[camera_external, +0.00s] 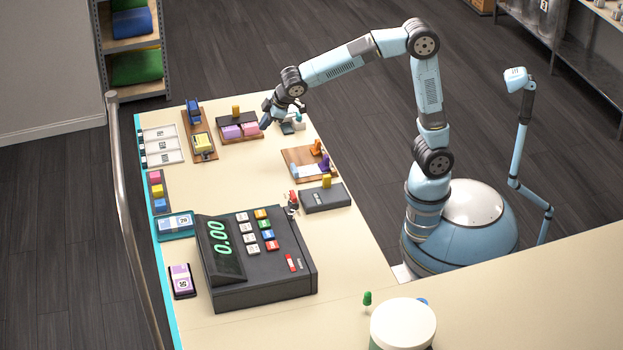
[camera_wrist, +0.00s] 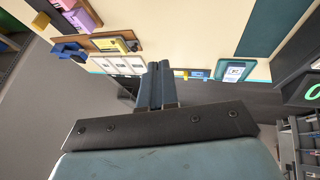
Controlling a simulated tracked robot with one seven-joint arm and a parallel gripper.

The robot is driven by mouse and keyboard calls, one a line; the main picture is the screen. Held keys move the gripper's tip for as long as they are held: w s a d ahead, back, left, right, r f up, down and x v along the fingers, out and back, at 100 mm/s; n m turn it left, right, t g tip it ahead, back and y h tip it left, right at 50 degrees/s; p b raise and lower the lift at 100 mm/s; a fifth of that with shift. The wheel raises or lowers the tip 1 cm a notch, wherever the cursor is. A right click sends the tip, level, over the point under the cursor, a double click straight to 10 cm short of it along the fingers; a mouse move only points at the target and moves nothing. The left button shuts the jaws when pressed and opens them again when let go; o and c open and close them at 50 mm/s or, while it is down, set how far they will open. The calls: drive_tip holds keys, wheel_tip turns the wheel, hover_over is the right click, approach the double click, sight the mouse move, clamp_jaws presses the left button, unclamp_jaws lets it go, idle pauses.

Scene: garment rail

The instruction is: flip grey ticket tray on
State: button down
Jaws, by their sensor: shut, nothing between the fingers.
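A dark grey box (camera_external: 325,200) with a yellow tab on top stands on the counter's right side, behind the register. It is the greyest tray-like thing in view, but I cannot tell for sure that it is the ticket tray. A small red piece (camera_external: 293,197) shows at its left end; its position is too small to read. My gripper (camera_external: 266,118) is over the counter's far end, beside a brown tray with pink blocks, well away from the grey box. In the wrist view my gripper (camera_wrist: 161,70) has its dark fingers together and empty.
A brown tray (camera_external: 255,137) with pink blocks, a wooden board (camera_external: 213,157) with a yellow block, and white framed cards (camera_external: 160,133) are near my gripper. A large register (camera_external: 290,280) fills the counter's middle. Another wooden board (camera_external: 290,153) lies to the right.

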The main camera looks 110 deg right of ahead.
sight(207, 146)
drive_tip(key=w+d+f, duration=0.3)
drive_tip(key=w+f, duration=0.1)
drive_tip(key=w, duration=0.3)
drive_tip(key=w+d+f+h, duration=0.1)
drive_tip(key=w+d+f, duration=0.2)
drive_tip(key=w+f, duration=0.2)
drive_tip(key=shift+w+d+f+n, duration=0.3)
drive_tip(key=shift+w+n, duration=0.1)
drive_tip(key=shift+w, duration=0.5)
drive_tip(key=shift+f, duration=0.1)
drive_tip(key=x, duration=1)
drive_tip(key=shift+s+d, duration=0.15)
drive_tip(key=shift+d+f, duration=0.1)
drive_tip(key=shift+d, duration=1)
drive_tip(key=shift+w+d+f, duration=0.1)
drive_tip(key=shift+w+d, duration=0.05)
drive_tip(key=shift+d, duration=0.3)
drive_tip(key=shift+w+d+f, duration=0.1)
drive_tip(key=shift+w+d, duration=0.05)
drive_tip(key=shift+d, duration=0.25)
drive_tip(key=d, duration=0.7)
drive_tip(key=shift+d, duration=0.15)
drive_tip(key=shift+d+r, duration=0.1)
drive_tip(key=shift+d, duration=0.1)
